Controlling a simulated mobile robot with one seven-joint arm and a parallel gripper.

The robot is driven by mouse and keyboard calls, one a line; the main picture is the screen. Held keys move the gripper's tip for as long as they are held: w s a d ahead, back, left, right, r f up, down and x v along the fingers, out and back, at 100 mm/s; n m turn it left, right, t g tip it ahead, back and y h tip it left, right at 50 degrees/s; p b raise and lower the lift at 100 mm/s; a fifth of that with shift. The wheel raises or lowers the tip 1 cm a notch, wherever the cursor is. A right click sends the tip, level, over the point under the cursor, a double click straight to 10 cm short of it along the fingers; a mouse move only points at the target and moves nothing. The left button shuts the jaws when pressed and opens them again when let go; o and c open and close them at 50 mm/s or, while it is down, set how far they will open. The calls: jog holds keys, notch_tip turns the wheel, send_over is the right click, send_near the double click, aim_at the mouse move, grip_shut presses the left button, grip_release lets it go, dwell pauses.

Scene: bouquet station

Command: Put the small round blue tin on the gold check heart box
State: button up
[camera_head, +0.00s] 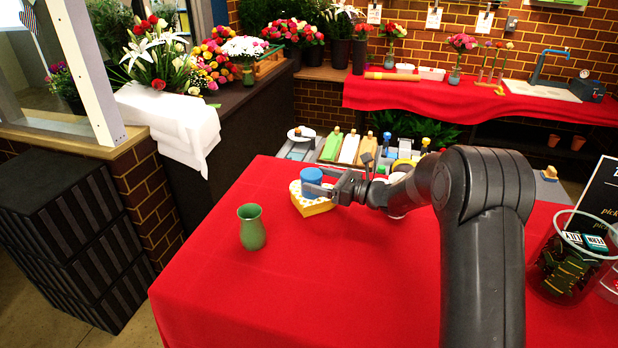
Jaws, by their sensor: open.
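The small round blue tin (311,175) appears on top of the gold check heart box (312,207), toward its back. The heart box lies on the red-covered table, with a yellow and white check lid. My gripper (325,184) is open at the tin, reaching in from the right. One finger crosses in front of the tin's lower part and hides where the tin meets the lid. I cannot tell whether the fingers touch the tin.
A green vase (252,228) stands left of the heart box. A clear container (572,258) with dark packets is at the right. Trays with bottles (348,148) lie behind the table. The front of the red tablecloth (320,295) is clear.

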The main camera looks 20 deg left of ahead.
aim_at(321, 180)
jog(key=shift+s+d, duration=0.15)
jog(key=shift+d, duration=0.7)
jog(key=shift+s+d, duration=0.15)
jog(key=shift+d, duration=0.65)
jog(key=shift+r, duration=0.1)
jog(key=shift+s+d+r, duration=0.1)
jog(key=shift+s+r, duration=0.1)
jog(key=shift+s, duration=0.1)
jog(key=s+d+r+n+g+h, duration=0.1)
jog(key=s+d+r+n+h, duration=0.3)
jog(key=s, duration=0.4)
jog(key=s+d+r+n+g+h, duration=0.2)
jog(key=s+d+r+n+h, duration=0.15)
jog(key=s+n, duration=0.35)
jog(key=s+d+n+t+h, duration=0.5)
jog(key=s+d+n+h, duration=0.4)
jog(key=s+d, duration=1.2)
jog(key=shift+s+d+r+n+t+h, duration=0.3)
jog(key=shift+d+r+t+h, duration=0.15)
jog(key=shift+d+h, duration=0.3)
jog(key=shift+d, duration=0.1)
